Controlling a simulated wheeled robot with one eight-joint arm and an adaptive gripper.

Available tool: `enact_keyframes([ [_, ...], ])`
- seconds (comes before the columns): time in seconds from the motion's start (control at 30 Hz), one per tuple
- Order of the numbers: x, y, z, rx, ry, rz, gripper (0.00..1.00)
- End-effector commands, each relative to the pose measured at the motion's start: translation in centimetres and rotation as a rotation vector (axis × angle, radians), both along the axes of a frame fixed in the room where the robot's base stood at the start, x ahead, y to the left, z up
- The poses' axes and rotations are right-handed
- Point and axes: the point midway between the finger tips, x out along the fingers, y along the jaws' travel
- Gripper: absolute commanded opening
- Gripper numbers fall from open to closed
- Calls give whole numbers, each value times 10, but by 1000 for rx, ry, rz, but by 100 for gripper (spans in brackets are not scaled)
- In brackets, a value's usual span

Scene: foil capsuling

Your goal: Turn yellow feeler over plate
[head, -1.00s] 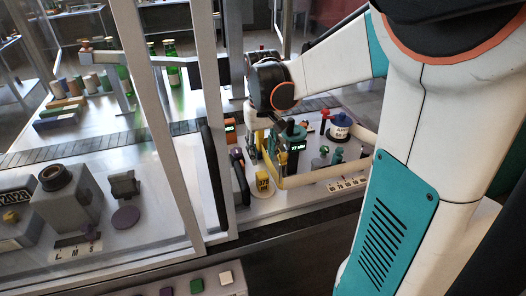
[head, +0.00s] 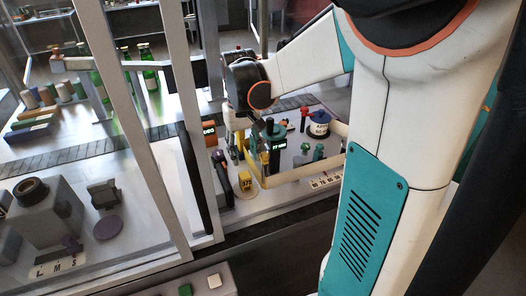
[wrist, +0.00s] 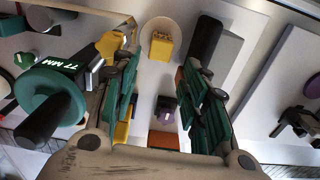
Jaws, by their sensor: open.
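A yellow block with dark markings (head: 245,181) stands on a pale round-ended base at the front left of the tray. In the wrist view the yellow block (wrist: 162,46) lies ahead, between and beyond the finger ends. A second yellow piece (wrist: 110,44) is beside the left finger, partly hidden by it. I cannot tell which yellow piece is the feeler. My gripper (wrist: 165,80) is open, with dark green pads and nothing clearly held between them. In the head view it is mostly hidden under my wrist. I cannot pick out the plate with certainty.
A green round piece with a dark handle (wrist: 48,100) and a lit "77 MM" display sit close left of my gripper. A purple piece (wrist: 165,112) lies below the gap. A blue-topped container (head: 318,122) stands behind right. The cabinet's upright frame (head: 165,130) is left.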

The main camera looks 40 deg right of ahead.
Motion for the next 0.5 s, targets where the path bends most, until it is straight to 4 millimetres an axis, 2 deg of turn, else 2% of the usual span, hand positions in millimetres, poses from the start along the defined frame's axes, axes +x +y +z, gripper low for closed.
enact_keyframes([
  [0.3, -14, -23, 74, 0, 0, -266, 41],
  [0.5, -24, -39, 116, 0, 0, -460, 41],
])
